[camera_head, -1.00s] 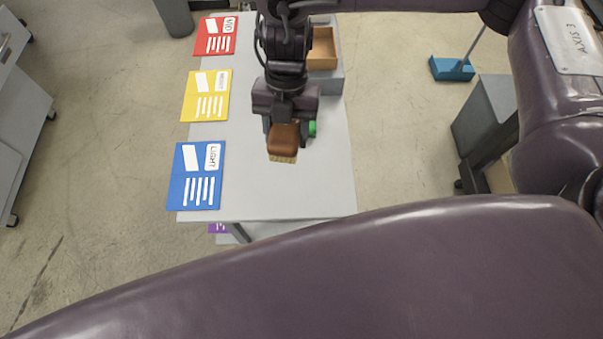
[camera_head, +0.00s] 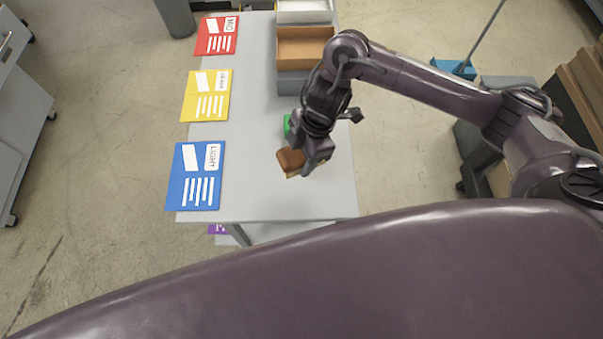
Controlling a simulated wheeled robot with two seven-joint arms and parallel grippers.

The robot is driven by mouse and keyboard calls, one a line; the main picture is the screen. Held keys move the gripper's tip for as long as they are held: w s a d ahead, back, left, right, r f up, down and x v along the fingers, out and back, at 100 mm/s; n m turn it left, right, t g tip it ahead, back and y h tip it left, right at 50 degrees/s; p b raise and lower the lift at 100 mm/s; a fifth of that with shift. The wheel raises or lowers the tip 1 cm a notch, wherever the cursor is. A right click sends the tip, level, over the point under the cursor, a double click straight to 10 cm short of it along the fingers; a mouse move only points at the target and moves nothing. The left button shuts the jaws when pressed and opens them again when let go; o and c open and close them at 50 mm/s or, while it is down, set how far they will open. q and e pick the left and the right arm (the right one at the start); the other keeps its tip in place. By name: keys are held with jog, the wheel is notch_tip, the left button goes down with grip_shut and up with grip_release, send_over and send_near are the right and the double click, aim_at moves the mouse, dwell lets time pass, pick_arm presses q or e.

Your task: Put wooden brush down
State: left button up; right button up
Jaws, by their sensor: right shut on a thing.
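The wooden brush (camera_head: 289,161) is brown and is held in my right gripper (camera_head: 302,157), above the front half of the grey table (camera_head: 245,190). My right gripper is shut on it, and its arm reaches in from the right. The brush is tilted, and its bristles are mostly hidden from this angle. I cannot tell whether the brush touches the tabletop. My left gripper does not show in the head view.
A green object (camera_head: 287,125) lies just behind the brush, partly hidden by my gripper. A wooden tray (camera_head: 303,32) stands at the table's back. Red (camera_head: 216,36), yellow (camera_head: 206,95) and blue (camera_head: 195,176) signs line the left edge. The table's front is clear.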

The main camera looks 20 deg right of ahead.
jog(key=b, duration=0.1)
send_over(298, 180)
jog(key=f, duration=0.3)
jog(key=d+f, duration=0.1)
jog(key=f, duration=0.1)
jog(key=shift+f, duration=1.95)
jog(key=o, duration=1.4)
jog(key=shift+f, duration=0.1)
jog(key=p+v, duration=0.2)
jog(key=v, duration=1)
jog(key=shift+a, duration=0.1)
